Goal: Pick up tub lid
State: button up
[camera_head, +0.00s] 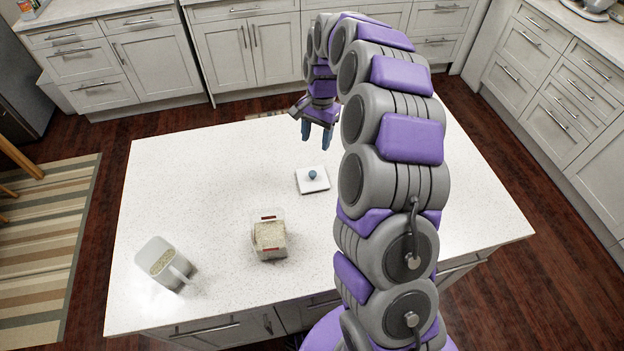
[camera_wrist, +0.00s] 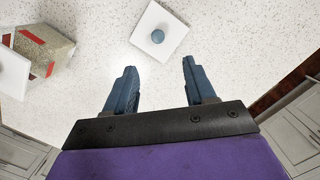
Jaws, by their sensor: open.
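The tub lid (camera_head: 313,180) is a white square plate with a round blue knob, lying flat on the white island counter. In the wrist view the lid (camera_wrist: 170,32) lies beyond my fingertips, with its knob up. My gripper (camera_head: 317,138) is open and empty, above the counter and behind the lid in the head view. In the wrist view its two blue fingers (camera_wrist: 160,72) are spread apart, with the lid ahead of the gap between them. A clear tub (camera_head: 269,238) with pale grain and red marks stands nearer the front edge; it also shows in the wrist view (camera_wrist: 44,48).
A white pitcher-like container (camera_head: 165,262) with grain inside stands at the counter's front left. The counter (camera_head: 205,185) is bare around the lid. Cabinets line the back and right, and a striped rug (camera_head: 45,250) lies left.

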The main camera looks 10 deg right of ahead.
jog(key=b, duration=0.1)
send_over(312, 172)
jog(key=f, duration=0.4)
jog(key=w+f, duration=0.1)
jog(key=f, duration=0.1)
jog(key=shift+d+f, duration=0.4)
jog(key=shift+s+a+f+b, duration=0.1)
jog(key=shift+s+f+b, duration=0.15)
jog(key=shift+f, duration=0.65)
jog(key=shift+s+a+f+b, duration=0.1)
jog(key=shift+f+b, duration=0.15)
jog(key=shift+f, duration=0.6)
jog(key=shift+s+a+f+b, duration=0.1)
jog(key=shift+s+f+b, duration=0.15)
jog(key=shift+f, duration=0.65)
jog(key=shift+c, duration=0.5)
grip_shut()
jog(key=shift+w+r, duration=0.1)
